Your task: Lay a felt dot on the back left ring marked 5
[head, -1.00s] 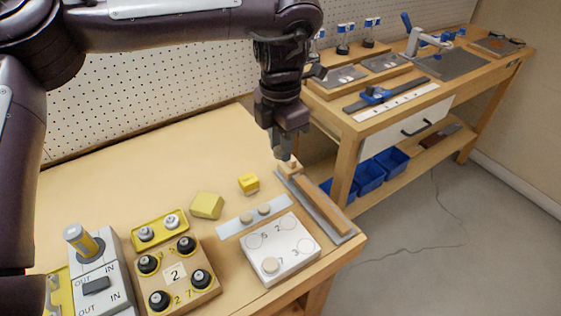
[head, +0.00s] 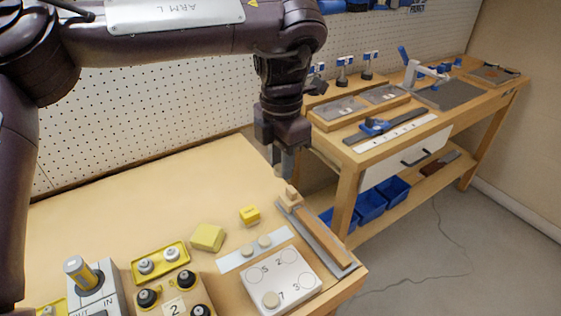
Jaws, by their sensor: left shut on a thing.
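The white board (head: 281,295) on the near bench has printed rings with numbers. The back left ring marked 5 (head: 253,276) is bare, as are the rings marked 2 (head: 287,256) and 3 (head: 305,281). A felt dot (head: 270,300) lies on the front left ring, by the 7. Two felt dots (head: 246,251) (head: 264,241) lie on the pale strip (head: 229,263) behind the board. My left gripper (head: 286,174) points down behind and right of the strip, shut on a small felt dot that barely shows. My right gripper is not in view.
A wooden bar (head: 318,232) with a stepped block at its end lies on a grey base just below my left gripper in the picture. Yellow blocks (head: 208,238) (head: 250,215), a yellow tray (head: 160,262) and a knob box (head: 172,297) stand left of the board.

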